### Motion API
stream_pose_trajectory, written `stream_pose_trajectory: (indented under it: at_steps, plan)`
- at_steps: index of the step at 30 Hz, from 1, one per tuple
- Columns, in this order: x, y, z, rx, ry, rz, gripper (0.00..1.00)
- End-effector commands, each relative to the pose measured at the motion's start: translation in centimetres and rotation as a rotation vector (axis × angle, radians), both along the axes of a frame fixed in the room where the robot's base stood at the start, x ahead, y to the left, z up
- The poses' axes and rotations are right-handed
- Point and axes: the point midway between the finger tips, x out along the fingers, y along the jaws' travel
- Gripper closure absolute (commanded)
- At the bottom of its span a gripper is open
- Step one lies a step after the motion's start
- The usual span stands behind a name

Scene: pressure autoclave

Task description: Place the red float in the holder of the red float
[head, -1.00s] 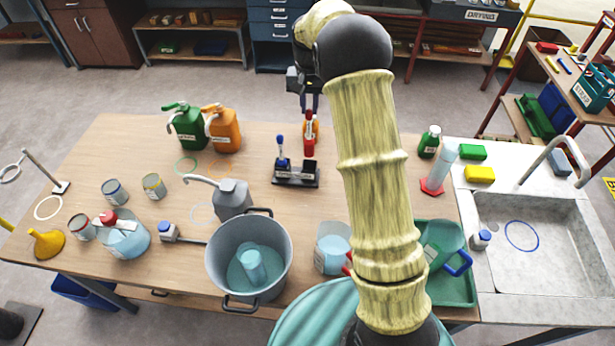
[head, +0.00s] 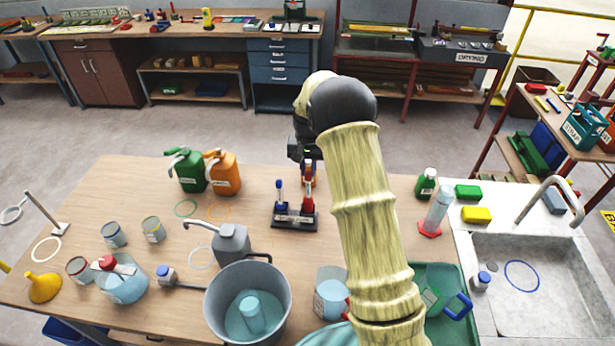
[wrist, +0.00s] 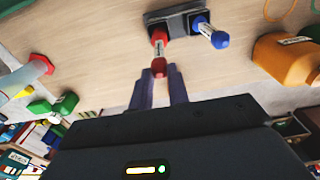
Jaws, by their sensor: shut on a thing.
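The red float (head: 307,190) is upright in my gripper (head: 309,158), which is shut on its upper end. It also shows between the fingertips in the wrist view (wrist: 159,45). The dark two-place holder (head: 294,219) stands on the wooden table, with the blue float (head: 280,196) upright in its left place. The red float's lower bulb is at the holder's right place. I cannot tell whether it is seated there or just above. In the wrist view the holder (wrist: 176,18) is at the top, with the blue float (wrist: 210,34) beside the red one.
A green jug (head: 188,170) and an orange jug (head: 224,173) stand left of the holder. A grey can (head: 231,244) and a large grey pot (head: 213,303) are nearer. A cylinder with a red base (head: 437,212) stands to the right, by the sink (head: 550,290).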

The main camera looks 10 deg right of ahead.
Motion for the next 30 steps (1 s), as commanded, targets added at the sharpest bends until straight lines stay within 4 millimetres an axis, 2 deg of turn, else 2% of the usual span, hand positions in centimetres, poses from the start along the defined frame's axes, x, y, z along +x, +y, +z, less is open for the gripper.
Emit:
stream_pose_trajectory:
  at_steps: [5,12,24,25,27,28,30]
  plan:
    - [-0.1,0.3,-0.6,0.0,0.003,0.004,1.0]
    - [-0.1,0.5,-3.5,-0.001,0.002,0.007,1.0]
    - [0.0,0.2,-4.1,0.0,0.0,0.003,1.0]
    - [0.0,0.2,-4.1,0.0,0.0,0.003,0.79]
    - [0.0,0.1,-4.0,0.0,0.0,0.001,0.65]
    - [0.0,0.1,-4.0,0.0,0.0,0.001,0.61]
    - [0.0,0.1,-4.0,0.0,0.0,0.001,0.61]
